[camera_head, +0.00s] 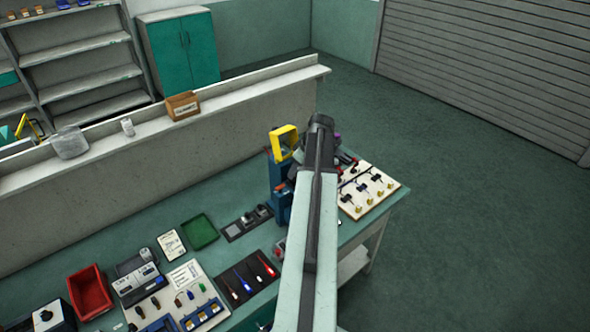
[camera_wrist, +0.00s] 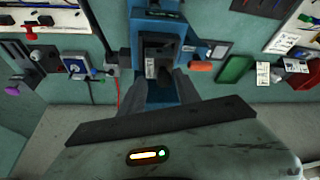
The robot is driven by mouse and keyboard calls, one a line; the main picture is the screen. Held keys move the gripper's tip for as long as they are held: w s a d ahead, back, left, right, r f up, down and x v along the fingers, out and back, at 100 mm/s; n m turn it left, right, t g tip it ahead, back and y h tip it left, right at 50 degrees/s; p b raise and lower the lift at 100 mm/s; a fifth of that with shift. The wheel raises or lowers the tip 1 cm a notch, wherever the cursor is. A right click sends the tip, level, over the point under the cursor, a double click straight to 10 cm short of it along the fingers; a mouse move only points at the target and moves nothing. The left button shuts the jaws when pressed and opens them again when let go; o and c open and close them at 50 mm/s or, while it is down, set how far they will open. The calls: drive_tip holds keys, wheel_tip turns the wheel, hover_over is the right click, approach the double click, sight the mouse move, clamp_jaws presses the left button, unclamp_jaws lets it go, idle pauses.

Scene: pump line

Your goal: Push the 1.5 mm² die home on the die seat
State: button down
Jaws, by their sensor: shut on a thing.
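My gripper (camera_wrist: 161,78) shows in the wrist view, its two dark fingers reaching into the opening of a blue press (camera_wrist: 176,32). A small pale block with dark marks (camera_wrist: 151,69) sits between the fingertips; it looks like the die, but I cannot read its size. The die seat is around there, mostly hidden by the fingers and the block, so I cannot tell whether the die is fully seated. In the head view the blue press (camera_head: 275,188) with its yellow frame (camera_head: 284,141) stands just left of my arm, which hides my fingers.
A pale board with several fittings (camera_head: 384,181) lies right of the press. A dark strip (camera_head: 236,234), a green tray (camera_head: 200,231), a tool mat (camera_head: 233,297) and a red bin (camera_head: 89,291) lie to the left. A low wall (camera_head: 215,125) runs behind the bench.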

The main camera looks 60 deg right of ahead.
idle(0.4)
drive_tip(key=shift+m, duration=0.3)
drive_tip(key=shift+f+b, duration=0.9)
drive_tip(key=shift+f, duration=0.1)
idle(1.8)
drive_tip(key=c, duration=0.6)
unclamp_jaws()
drive_tip(key=shift+c, duration=0.2)
